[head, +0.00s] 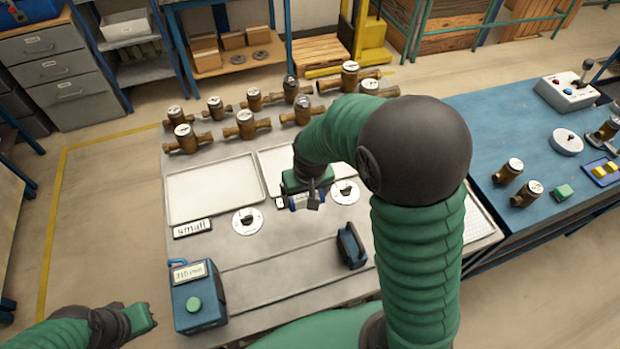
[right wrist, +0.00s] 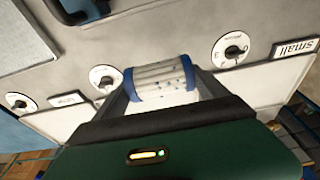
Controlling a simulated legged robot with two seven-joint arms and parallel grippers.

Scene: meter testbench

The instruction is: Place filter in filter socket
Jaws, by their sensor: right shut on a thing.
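The filter is a white cylinder with blue end caps. In the right wrist view the filter (right wrist: 160,82) lies crosswise between the fingers of my right gripper (right wrist: 160,90), which is shut on it. In the head view my right gripper (head: 312,200) holds the filter (head: 298,202) over the bench, near the trays and dials. A dark blue bracket (head: 351,247), which looks like the filter socket, stands on the bench nearer to me and to the right. Part of it shows at the top of the right wrist view (right wrist: 75,10). My left gripper (head: 140,319) is at lower left, off the bench; its fingers are unclear.
Two trays (head: 213,190) lie behind round dials (head: 247,221) and a "small" label (head: 192,228). Several brass meters (head: 246,125) stand at the back. A blue display box (head: 200,297) stands front left. Bare bench lies between that box and the bracket.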

